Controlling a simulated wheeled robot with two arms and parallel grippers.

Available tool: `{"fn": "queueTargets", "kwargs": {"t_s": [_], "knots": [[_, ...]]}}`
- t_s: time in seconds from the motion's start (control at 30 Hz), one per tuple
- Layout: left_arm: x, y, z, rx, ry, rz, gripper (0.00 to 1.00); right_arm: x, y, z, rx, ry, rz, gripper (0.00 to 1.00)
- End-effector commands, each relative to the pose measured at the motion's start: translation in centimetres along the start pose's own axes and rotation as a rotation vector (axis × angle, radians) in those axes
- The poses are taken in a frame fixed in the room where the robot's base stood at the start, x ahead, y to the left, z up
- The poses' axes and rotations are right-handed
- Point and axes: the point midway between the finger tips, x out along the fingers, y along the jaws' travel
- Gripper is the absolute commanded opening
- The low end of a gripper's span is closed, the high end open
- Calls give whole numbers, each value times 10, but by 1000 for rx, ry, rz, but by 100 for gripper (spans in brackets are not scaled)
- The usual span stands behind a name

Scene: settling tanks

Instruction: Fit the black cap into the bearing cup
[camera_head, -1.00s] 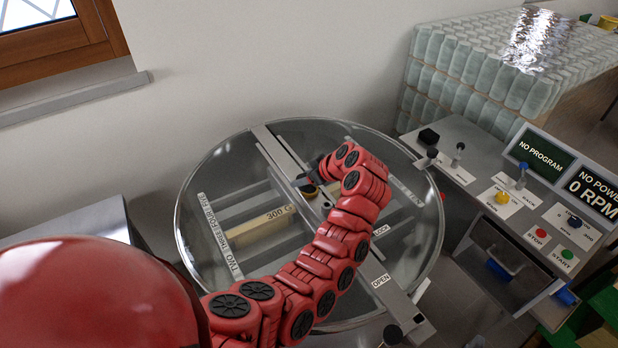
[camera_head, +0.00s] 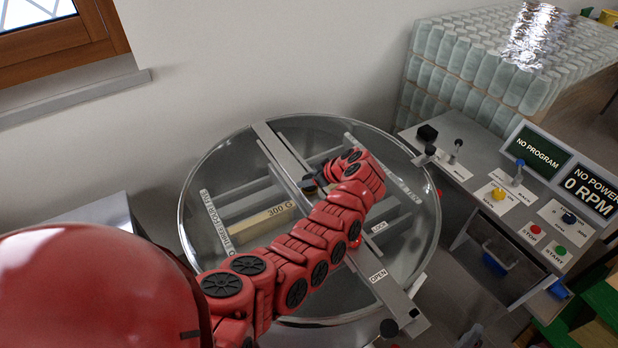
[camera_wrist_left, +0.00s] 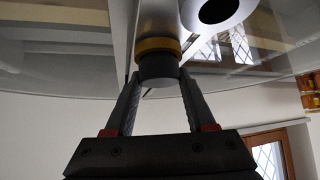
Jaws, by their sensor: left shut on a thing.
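My left gripper (camera_head: 318,184) is over the metal crossbar of the round glass-covered tank, near its middle. In the left wrist view its two fingers (camera_wrist_left: 158,82) close on a dark cylinder that looks like the black cap (camera_wrist_left: 160,74). A brass-coloured ring (camera_wrist_left: 157,48) sits directly against the cap's end, in line with it; it may be the bearing cup. I cannot tell whether the cap is inside the ring or only touching it. In the head view the wrist and fingers hide most of this spot. My right gripper is not in view.
The tank's crossbar (camera_head: 375,272) carries OPEN and LOCK labels. A wooden bar marked 300 G (camera_head: 262,220) lies under the glass. A control panel (camera_head: 470,165) with knobs and buttons stands at the right. Stacked glass bottles (camera_head: 470,60) are behind it.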

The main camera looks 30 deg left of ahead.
Motion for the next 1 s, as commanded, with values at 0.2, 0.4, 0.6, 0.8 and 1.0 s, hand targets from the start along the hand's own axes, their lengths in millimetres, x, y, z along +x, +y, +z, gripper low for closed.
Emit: {"fn": "queueTargets", "kwargs": {"t_s": [0.2, 0.4, 0.6, 0.8, 1.0], "knots": [[2, 0, 2, 1, 0, -1, 66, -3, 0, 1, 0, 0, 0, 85], [2, 0, 2, 1, 0, 0, 85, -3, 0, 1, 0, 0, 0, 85], [1, 0, 1, 1, 0, 0, 85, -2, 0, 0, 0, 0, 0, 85], [-11, 2, 2, 0, 1, 3, 85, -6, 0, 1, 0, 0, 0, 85], [-51, 3, 4, -3, 1, 11, 85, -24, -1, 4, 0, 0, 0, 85]]}}
